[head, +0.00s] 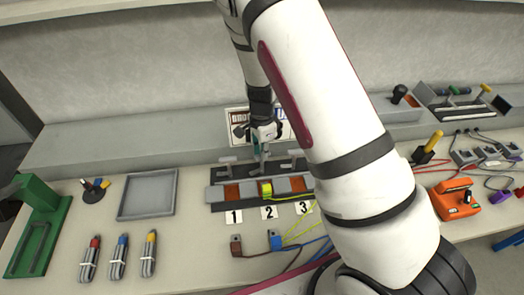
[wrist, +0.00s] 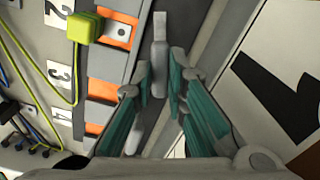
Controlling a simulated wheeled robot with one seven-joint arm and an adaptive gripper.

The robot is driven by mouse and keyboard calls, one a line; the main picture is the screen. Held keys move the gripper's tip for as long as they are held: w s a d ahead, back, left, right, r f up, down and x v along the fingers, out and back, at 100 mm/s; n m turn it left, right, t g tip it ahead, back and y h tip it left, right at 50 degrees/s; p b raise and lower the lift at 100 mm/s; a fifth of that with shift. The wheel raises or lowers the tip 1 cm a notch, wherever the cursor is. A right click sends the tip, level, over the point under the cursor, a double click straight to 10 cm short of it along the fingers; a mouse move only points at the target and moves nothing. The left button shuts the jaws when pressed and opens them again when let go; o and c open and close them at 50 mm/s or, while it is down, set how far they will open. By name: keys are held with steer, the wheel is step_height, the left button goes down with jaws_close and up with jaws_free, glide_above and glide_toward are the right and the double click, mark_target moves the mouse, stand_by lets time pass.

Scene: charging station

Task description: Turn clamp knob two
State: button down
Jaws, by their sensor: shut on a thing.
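My gripper (head: 259,153) reaches down onto the clamp station (head: 214,194), at the middle position behind label 2 (head: 268,212). In the wrist view its teal fingers (wrist: 159,80) are shut on clamp knob two, a grey bar-shaped handle (wrist: 159,50) standing between the fingertips. In the head view that knob is mostly hidden by the gripper. A yellow-green connector (head: 266,189) sits at slot two, and it also shows in the wrist view (wrist: 85,27). The grey knobs of clamp one (head: 228,162) and clamp three (head: 291,157) stand on either side.
A brown connector (head: 236,245) and a blue connector (head: 275,240) lie in front with loose cables. A grey tray (head: 148,194), several marked cylinders (head: 119,256) and a green stand (head: 40,228) are at left. An orange device (head: 455,200) is at right.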

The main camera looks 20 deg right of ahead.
steer(key=n, duration=0.7)
steer(key=n+b, duration=0.1)
steer(key=n, duration=0.6)
stand_by(0.5)
steer(key=c, duration=1.6)
jaws_free()
step_height(320, 180, up, 12)
